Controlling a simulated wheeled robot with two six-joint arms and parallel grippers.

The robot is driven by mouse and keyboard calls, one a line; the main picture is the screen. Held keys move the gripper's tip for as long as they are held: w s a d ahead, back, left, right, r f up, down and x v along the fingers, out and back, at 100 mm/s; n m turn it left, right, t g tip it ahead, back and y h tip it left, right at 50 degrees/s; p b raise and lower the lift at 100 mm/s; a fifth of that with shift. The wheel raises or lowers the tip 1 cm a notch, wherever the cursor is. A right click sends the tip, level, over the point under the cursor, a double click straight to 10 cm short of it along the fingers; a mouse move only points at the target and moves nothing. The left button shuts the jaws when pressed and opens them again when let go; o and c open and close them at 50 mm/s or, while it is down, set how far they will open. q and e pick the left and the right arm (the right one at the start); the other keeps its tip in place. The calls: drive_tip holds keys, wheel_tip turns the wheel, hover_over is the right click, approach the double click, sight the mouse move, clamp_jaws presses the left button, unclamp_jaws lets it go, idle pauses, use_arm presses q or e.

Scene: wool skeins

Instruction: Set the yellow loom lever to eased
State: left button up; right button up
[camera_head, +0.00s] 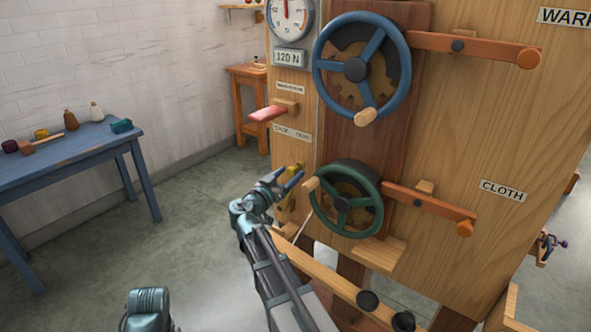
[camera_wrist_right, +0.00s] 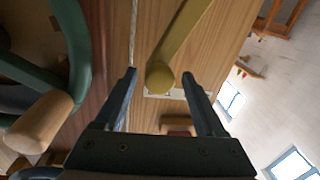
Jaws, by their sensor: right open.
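The yellow loom lever (camera_head: 293,168) is on the narrow left face of the wooden loom, beside the green handwheel, and is partly hidden by my right gripper. In the right wrist view the yellow lever (camera_wrist_right: 180,45) runs from the upper right down to a rounded end between my fingertips. My right gripper (camera_head: 288,184) is open around that end, with a gap on both sides; it also shows in the right wrist view (camera_wrist_right: 158,76). The lever's setting cannot be read. My left gripper is not in view.
The green handwheel (camera_head: 343,201) with its wooden knob is close to the right of my gripper. A blue table (camera_head: 70,160) stands at left, with open floor between.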

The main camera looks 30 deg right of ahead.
sight(296, 167)
drive_tip(key=shift+x, duration=2.05)
drive_tip(key=c, duration=1.1)
clamp_jaws()
drive_tip(key=shift+a, duration=0.15)
